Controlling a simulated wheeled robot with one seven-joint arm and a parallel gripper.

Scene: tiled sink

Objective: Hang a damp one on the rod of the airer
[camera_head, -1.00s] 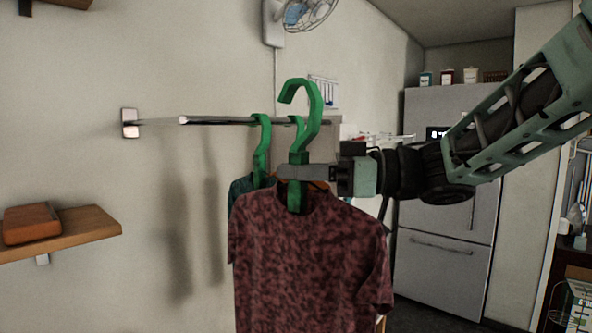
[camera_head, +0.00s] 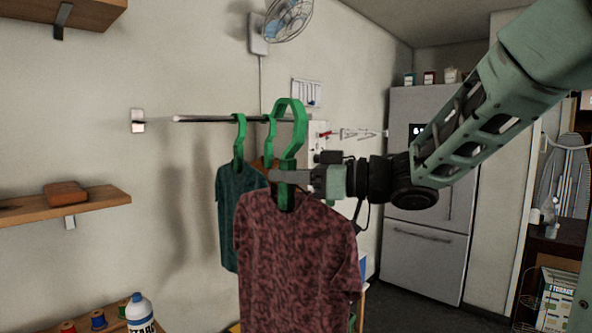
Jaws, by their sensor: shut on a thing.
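My gripper (camera_head: 287,178) is shut on the neck of a green hanger (camera_head: 298,125) that carries a dark red mottled shirt (camera_head: 296,250). The hanger is upright, its hook open to the left. The hook overlaps the right part of the metal rod (camera_head: 205,119) in the picture and looks nearer to me than it; I cannot tell if they touch. A teal shirt (camera_head: 231,205) hangs from the rod on another green hanger (camera_head: 239,143). A further green hook (camera_head: 269,130) is on the rod, its lower part mostly hidden behind my gripper and the red shirt.
A wooden shelf (camera_head: 100,202) with a brown block (camera_head: 66,193) juts from the wall. A white bottle (camera_head: 139,312) and spools stand at lower left. The rod's left stretch is bare. A fridge (camera_head: 425,220) stands behind.

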